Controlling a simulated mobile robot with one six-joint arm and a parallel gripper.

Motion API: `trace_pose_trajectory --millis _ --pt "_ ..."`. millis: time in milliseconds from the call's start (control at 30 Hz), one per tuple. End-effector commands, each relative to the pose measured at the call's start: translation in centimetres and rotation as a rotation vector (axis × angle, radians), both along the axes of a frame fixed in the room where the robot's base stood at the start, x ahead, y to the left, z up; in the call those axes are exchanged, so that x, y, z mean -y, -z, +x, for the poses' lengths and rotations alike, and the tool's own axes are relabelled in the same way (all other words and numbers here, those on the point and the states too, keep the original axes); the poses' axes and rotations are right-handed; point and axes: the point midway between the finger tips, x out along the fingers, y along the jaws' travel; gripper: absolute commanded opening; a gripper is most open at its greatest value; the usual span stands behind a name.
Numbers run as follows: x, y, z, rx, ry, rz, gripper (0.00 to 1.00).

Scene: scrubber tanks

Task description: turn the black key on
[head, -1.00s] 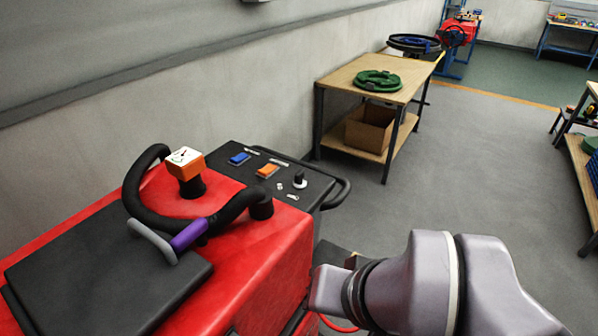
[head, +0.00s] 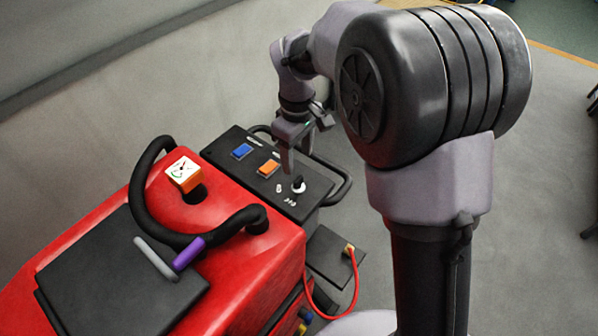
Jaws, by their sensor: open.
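The black key (head: 298,183) stands upright on a light round base on the dark control panel (head: 243,179) of the red machine, near the panel's right end. My gripper (head: 297,165) hangs over the panel with its fingers pointing down. It is open and empty, just above and behind the key. In this view I cannot tell whether a finger touches the key. Part of the panel's back edge is hidden behind my gripper.
A blue switch (head: 241,151) and an orange switch (head: 268,167) sit left of the key. A black handle bar (head: 343,178) curves round the panel's far end. A red cable (head: 338,307) hangs beside the machine.

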Motion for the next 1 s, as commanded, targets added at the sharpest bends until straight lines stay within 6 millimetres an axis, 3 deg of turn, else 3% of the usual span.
trace_pose_trajectory --millis 33,100,300,667,700,967,1000 --pt "0.1 1.9 -0.1 -0.004 0.000 -0.002 0.55" --pt "0.0 3.8 -0.1 -0.003 0.001 -0.001 0.55" --pt "0.0 7.3 0.0 -0.001 0.001 0.000 0.55" --pt "0.0 8.2 0.0 0.001 0.002 0.001 0.55" --pt "0.0 8.2 0.0 0.001 0.002 0.001 0.53" --pt "0.0 8.2 0.0 0.001 0.002 0.000 0.02" --pt "0.0 8.2 0.0 0.001 0.002 0.000 0.00"
